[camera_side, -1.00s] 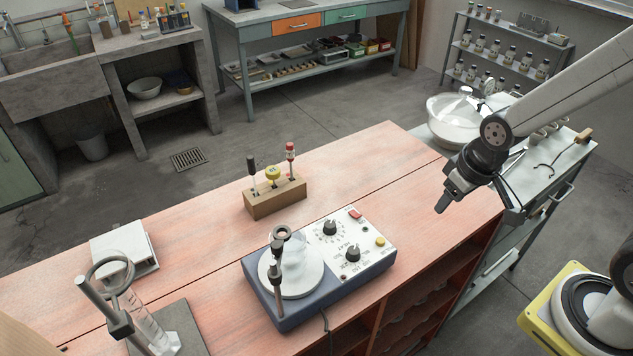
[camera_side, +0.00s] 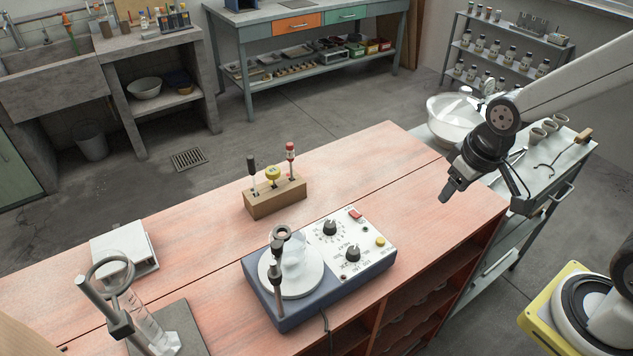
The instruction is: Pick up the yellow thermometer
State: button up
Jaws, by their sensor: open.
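The yellow thermometer (camera_side: 272,173) stands upright in the middle of a wooden block (camera_side: 276,203), with its round yellow head showing and its lower part hidden in the block. A black-topped tool (camera_side: 252,163) stands to its left and a red-topped one (camera_side: 291,153) to its right in the same block. My gripper (camera_side: 480,200) is in the air over the right end of the bench, well to the right of the block. It is open, with its fingers pointing down, and it touches nothing.
A hotplate stirrer (camera_side: 340,255) with a glass flask (camera_side: 293,256) and a clamp rod stands in front of the block. A white balance (camera_side: 124,250) and a ring stand with a glass cylinder (camera_side: 152,330) are at the left. The bench top between block and gripper is clear.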

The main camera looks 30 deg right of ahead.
jog(key=shift+w+v, duration=0.3)
jog(key=shift+v, duration=0.95)
jog(key=n+t+y, duration=0.1)
jog(key=n+t, duration=0.1)
jog(key=n, duration=0.1)
send_near(273, 170)
jog(key=shift+x, duration=3.4)
jog(key=shift+f, duration=0.1)
jog(key=shift+x, duration=2.5)
